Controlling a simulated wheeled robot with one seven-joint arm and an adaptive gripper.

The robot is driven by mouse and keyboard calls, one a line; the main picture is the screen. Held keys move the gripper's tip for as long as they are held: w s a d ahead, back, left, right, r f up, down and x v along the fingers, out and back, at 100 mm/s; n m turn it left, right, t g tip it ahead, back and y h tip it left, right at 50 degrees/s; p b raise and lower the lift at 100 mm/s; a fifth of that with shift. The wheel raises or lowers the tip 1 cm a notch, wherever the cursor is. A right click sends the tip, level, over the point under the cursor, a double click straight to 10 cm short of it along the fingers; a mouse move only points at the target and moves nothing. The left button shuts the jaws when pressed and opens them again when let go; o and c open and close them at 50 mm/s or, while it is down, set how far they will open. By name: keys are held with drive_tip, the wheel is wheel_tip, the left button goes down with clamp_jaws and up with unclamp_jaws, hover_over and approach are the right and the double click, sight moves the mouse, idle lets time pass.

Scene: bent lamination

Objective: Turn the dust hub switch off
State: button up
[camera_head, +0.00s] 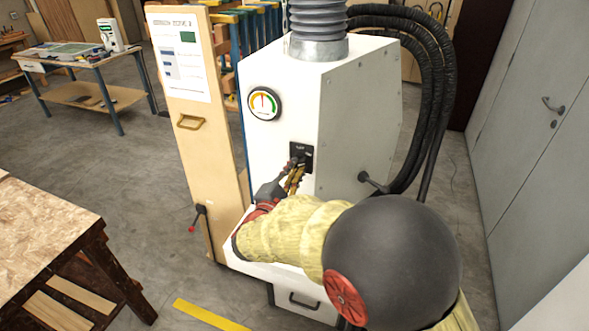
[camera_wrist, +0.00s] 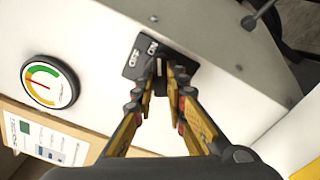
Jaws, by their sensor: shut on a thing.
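The dust hub (camera_head: 285,115) is a white cabinet with a grey duct on top. Its switch is on a small black plate (camera_head: 302,152) on the front face, below and right of a round gauge. The plate also shows in the wrist view (camera_wrist: 142,58), with pale labels on it. My gripper (camera_head: 297,167) reaches up to the plate, and its fingertips (camera_wrist: 162,72) are closed around the dark switch lever (camera_wrist: 159,86) at the plate's lower part. The fingers hide much of the lever, so I cannot tell its setting.
The gauge (camera_head: 264,104) has a coloured dial. A wooden panel (camera_head: 186,115) with a handle and a posted sheet stands left of the hub. Black hoses (camera_head: 437,100) run down its right. A knobbed lever (camera_head: 373,183) sticks out on the right side. A workbench (camera_head: 45,240) stands at left.

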clamp_jaws()
drive_tip(key=n+p, duration=0.4)
drive_tip(key=n, duration=0.1)
drive_tip(key=shift+r+n, duration=0.1)
drive_tip(key=shift+n, duration=0.3)
drive_tip(key=n+p, duration=0.2)
drive_tip(key=n, duration=0.1)
drive_tip(key=shift+p, duration=0.4)
drive_tip(key=shift+n+p, duration=1.1)
drive_tip(key=shift+n, duration=0.5)
drive_tip(key=o, duration=0.5)
unclamp_jaws()
drive_tip(key=shift+o, duration=0.5)
